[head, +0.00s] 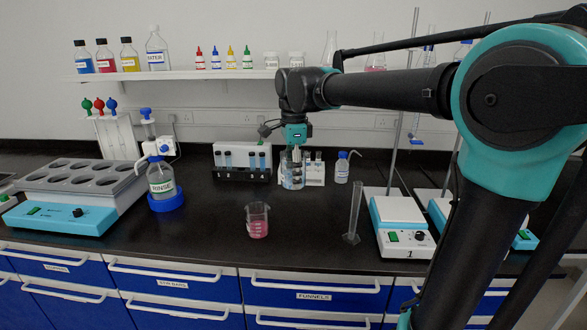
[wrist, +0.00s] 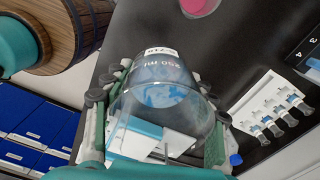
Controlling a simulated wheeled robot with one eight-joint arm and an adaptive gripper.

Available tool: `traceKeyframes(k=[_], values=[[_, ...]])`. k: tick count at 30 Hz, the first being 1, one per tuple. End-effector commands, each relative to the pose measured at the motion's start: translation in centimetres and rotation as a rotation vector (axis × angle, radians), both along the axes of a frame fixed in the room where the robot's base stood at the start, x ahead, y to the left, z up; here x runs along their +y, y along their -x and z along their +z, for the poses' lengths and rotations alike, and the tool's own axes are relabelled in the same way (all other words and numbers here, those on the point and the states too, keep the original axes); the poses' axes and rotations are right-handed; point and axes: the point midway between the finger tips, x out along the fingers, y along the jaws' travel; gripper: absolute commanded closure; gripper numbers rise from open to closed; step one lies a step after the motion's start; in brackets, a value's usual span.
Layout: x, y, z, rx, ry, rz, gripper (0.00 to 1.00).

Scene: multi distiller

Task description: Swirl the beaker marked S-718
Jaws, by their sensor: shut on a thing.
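A clear glass beaker (head: 292,178) stands out below my gripper (head: 295,155) at the back middle of the bench in the head view. It looks upright, with bluish patches low inside. In the wrist view the beaker (wrist: 160,95) sits between the fingers of my gripper (wrist: 160,100), which are shut on its sides. Its white label appears upside down and seems to read S-718. I cannot tell whether its base touches the bench. A second beaker with pink liquid (head: 257,221) stands apart, nearer the front.
A tube rack (head: 242,172) stands left of the held beaker and another rack (head: 316,172) close behind it. A small wash bottle (head: 342,168), a glass cylinder (head: 353,215) and a hotplate (head: 400,225) are to the right.

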Motion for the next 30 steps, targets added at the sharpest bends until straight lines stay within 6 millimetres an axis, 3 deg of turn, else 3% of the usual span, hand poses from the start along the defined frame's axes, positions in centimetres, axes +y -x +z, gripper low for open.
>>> traceKeyframes(k=[5,11,14,19,24,30], values=[[-0.3,1.4,0.0,0.000,0.000,0.001,0.79],[-2.8,3.0,0.0,0.000,0.000,-0.004,0.79],[-4.6,2.5,0.0,0.000,0.000,-0.006,0.79],[-6.1,-0.3,0.0,0.000,0.000,-0.004,0.79],[-4.3,-2.9,0.0,0.000,0.000,0.002,0.79],[-0.7,-2.0,0.0,0.000,0.000,0.005,0.79]])
